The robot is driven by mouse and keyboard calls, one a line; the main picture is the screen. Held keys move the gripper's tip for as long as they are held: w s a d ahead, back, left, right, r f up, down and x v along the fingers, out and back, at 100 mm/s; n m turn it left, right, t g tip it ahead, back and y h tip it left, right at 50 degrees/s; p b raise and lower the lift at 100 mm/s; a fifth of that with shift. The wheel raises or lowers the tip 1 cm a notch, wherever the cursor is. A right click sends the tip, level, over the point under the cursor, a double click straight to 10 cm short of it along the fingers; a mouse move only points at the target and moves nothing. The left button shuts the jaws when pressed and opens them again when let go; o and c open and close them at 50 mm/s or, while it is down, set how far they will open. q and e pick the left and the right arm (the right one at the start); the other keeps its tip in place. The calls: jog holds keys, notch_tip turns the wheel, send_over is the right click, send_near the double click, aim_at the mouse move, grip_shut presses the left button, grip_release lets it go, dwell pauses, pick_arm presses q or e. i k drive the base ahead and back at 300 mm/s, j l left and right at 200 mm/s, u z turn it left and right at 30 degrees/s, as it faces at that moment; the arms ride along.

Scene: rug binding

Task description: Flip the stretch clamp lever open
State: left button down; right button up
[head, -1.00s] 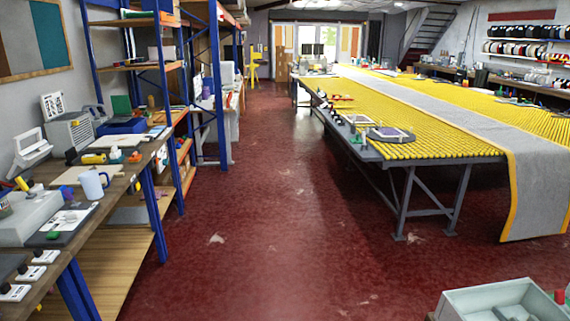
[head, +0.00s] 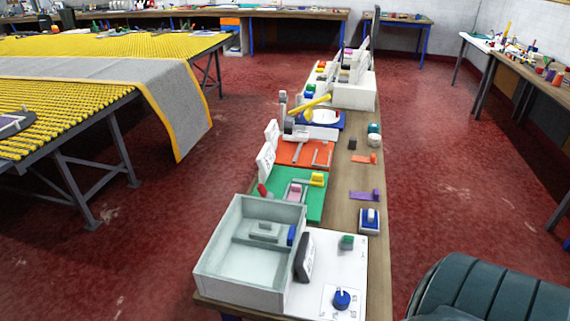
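A long narrow bench (head: 372,263) runs away from me and carries several devices. On it, a green board (head: 313,207) holds a pink block, a yellow block (head: 318,179) and a red-tipped part (head: 263,190) at its left edge. Farther back, a yellow bar-like handle (head: 312,104) slants up over a white round part on a blue base (head: 337,127). I cannot tell which of these is the stretch clamp lever, or whether it is open or shut. Neither of my grippers is in view.
A grey open box (head: 213,262) stands at the bench's near end. An orange board (head: 291,151) lies behind the green one. The yellow roller table (head: 108,92) with a grey rug (head: 180,112) is at left.

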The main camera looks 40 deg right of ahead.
aim_at(262, 191)
jog(key=i+z, duration=0.25)
jog(key=z, duration=0.15)
jog(key=i+z, duration=0.2)
jog(key=z, duration=0.15)
jog(key=i+j+z, duration=0.15)
jog(key=z, duration=0.25)
jog(key=i+j+z, duration=0.35)
jog(key=k+l, duration=0.05)
jog(key=l, duration=0.05)
